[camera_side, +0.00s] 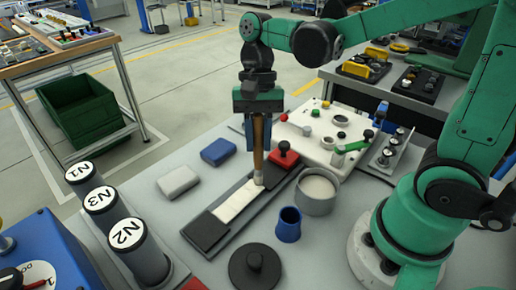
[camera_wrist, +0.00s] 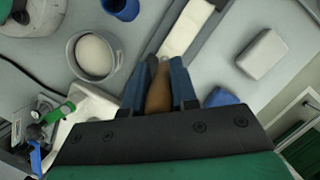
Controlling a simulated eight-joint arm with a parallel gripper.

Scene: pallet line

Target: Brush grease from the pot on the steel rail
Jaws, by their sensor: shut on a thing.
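My gripper (camera_side: 258,146) is shut on a brush (camera_side: 259,158) with a brown wooden handle, held upright with its bristles down. The pale bristle end is at the far part of the rail (camera_side: 238,204), touching or just above it. The rail is a long pale strip in a dark holder; I cannot tell whether its paleness is grease. The grease pot (camera_side: 318,204) is a round grey pot of whitish grease, right of the brush. In the wrist view, the brush handle (camera_wrist: 159,94) is between the blue fingers, the pot (camera_wrist: 94,77) is left, and the rail (camera_wrist: 184,30) runs upward.
A red knobbed block (camera_side: 284,156) is at the rail's far end. A blue cup (camera_side: 288,226) and a dark knobbed lid (camera_side: 255,270) stand nearer. Grey (camera_side: 178,182) and blue (camera_side: 218,152) blocks lie left. Dark labelled cylinders (camera_side: 138,250) stand front left.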

